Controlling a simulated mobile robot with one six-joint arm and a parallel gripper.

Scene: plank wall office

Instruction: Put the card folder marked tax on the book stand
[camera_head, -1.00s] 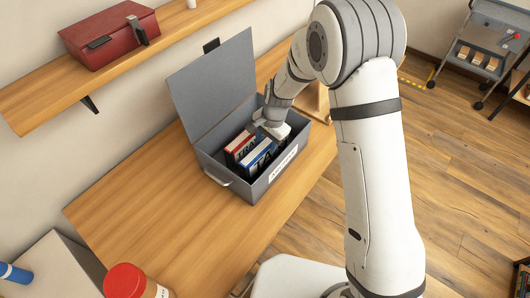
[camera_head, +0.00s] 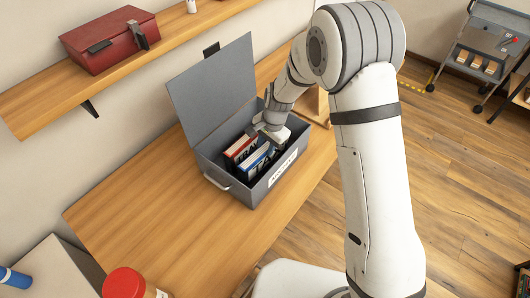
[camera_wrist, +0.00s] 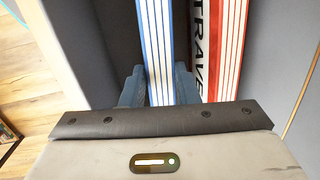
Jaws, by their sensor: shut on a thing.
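The blue card folder (camera_head: 257,158) stands in an open grey metal box (camera_head: 216,182), beside a red folder (camera_head: 240,147). The red folder's spine reads TRAVEL in the wrist view (camera_wrist: 200,60). The blue folder's lettering is not legible now; part of it read like TA a moment ago. My gripper (camera_head: 270,134) reaches down into the box. In the wrist view its fingers (camera_wrist: 158,90) are shut on the blue folder (camera_wrist: 155,45), one on each side. I cannot make out the book stand for certain; a wooden piece (camera_head: 315,103) is partly hidden behind my arm.
The box's raised lid (camera_head: 212,92) stands at its back left, and a label is on its front. The wooden desk (camera_head: 150,205) is clear to the left. A shelf (camera_head: 60,95) above carries a red case (camera_head: 110,40). A red-lidded jar (camera_head: 124,283) stands at the bottom.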

